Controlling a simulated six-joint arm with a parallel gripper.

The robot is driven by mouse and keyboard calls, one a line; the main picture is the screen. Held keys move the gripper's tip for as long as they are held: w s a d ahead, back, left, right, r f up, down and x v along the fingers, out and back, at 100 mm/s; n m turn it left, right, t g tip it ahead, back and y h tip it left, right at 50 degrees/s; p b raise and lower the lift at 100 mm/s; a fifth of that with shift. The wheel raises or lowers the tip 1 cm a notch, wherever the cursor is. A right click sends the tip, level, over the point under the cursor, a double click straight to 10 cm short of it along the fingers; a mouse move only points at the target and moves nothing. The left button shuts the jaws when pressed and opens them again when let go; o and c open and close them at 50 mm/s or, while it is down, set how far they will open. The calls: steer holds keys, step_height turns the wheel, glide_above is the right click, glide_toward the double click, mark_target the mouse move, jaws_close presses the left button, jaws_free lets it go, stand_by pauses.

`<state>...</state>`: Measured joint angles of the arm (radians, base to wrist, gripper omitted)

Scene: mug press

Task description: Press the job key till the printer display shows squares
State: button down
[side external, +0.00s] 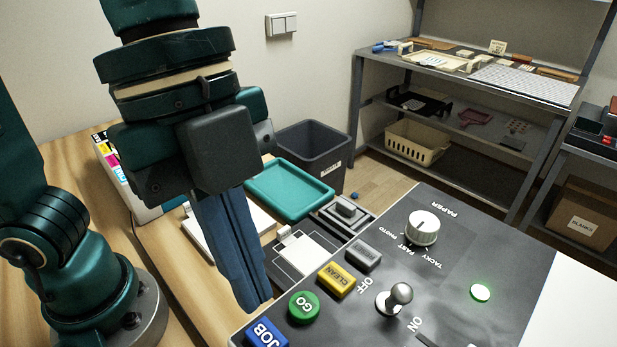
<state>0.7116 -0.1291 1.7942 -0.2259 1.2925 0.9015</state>
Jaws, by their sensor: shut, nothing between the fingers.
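The blue job key (266,335), lettered JOB, is at the bottom edge of the side external view, on the dark grey control panel (450,245). It is partly cut off by the frame. My gripper (257,303) points down with its blue fingers shut and empty. Its tips show just above the job key in the picture, left of the green GO key (304,307). I cannot tell the height of the tips over the panel. No printer display with squares or other symbols can be made out.
A yellow CLEAN key (336,280), a grey key (364,255), a metal toggle lever (397,297) and a white PAPER knob (422,229) stand up from the panel. A green lamp (480,292) is lit. A teal tray (290,190) and a dark bin (312,150) are behind.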

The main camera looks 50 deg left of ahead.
mark_target(264, 334)
steer(key=shift+d+f, duration=0.1)
steer(key=shift+f, duration=2.3)
steer(key=shift+f, duration=1.05)
steer(key=shift+r, duration=0.5)
steer(key=d+v, duration=0.1)
steer(key=v, duration=1.2)
steer(key=shift+r, duration=0.5)
steer(key=shift+d, duration=0.1)
